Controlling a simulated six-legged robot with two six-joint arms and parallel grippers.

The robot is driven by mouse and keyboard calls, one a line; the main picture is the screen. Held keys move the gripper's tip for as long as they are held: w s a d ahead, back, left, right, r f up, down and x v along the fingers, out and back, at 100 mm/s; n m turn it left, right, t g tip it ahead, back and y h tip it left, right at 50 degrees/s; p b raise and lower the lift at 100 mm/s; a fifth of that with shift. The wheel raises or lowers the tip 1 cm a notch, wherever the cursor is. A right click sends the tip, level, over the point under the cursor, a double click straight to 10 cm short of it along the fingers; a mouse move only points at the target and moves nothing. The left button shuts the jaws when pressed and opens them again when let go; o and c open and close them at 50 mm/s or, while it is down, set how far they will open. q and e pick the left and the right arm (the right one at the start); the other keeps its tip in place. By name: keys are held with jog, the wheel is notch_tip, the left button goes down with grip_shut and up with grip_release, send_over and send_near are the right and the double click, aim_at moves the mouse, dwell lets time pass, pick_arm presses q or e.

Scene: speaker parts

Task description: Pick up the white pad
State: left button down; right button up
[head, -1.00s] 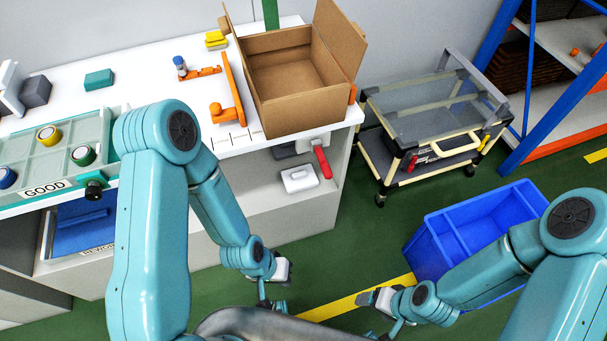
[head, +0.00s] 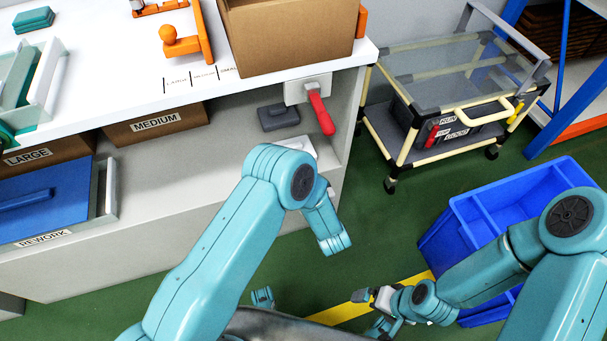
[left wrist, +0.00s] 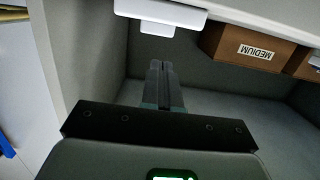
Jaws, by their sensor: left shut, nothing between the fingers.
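The white pad (head: 302,145) lies on the shelf under the white table. In the head view my left arm covers most of it and only a pale edge shows. In the left wrist view, which is upside down, the white pad (left wrist: 162,10) is at the top with its handle pointing down in the picture. My left gripper (left wrist: 160,66) has its fingers together and empty, apart from the pad. The arm hides this gripper in the head view. My right gripper (head: 366,297) is low over the floor, away from the pad; its finger gap is unclear.
A grey pad (head: 278,116) lies deeper on the shelf. A red lever (head: 320,112) on a white box hangs at the table's right end. A MEDIUM box (head: 155,124) stands left on the shelf. A trolley (head: 440,100) and blue bin (head: 480,225) are at right.

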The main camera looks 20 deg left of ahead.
pick_arm(q)
jog(key=b+x, duration=0.3)
jog(key=x, duration=0.6)
jog(key=shift+w+a+r, duration=0.1)
jog(key=shift+w+a, duration=0.1)
jog(key=shift+w, duration=0.15)
jog(key=shift+f+b, duration=0.35)
pick_arm(e)
jog(key=f, duration=0.4)
jog(key=shift+d, duration=0.2)
pick_arm(q)
jog(key=shift+s, duration=0.1)
pick_arm(e)
jog(key=shift+r, duration=0.1)
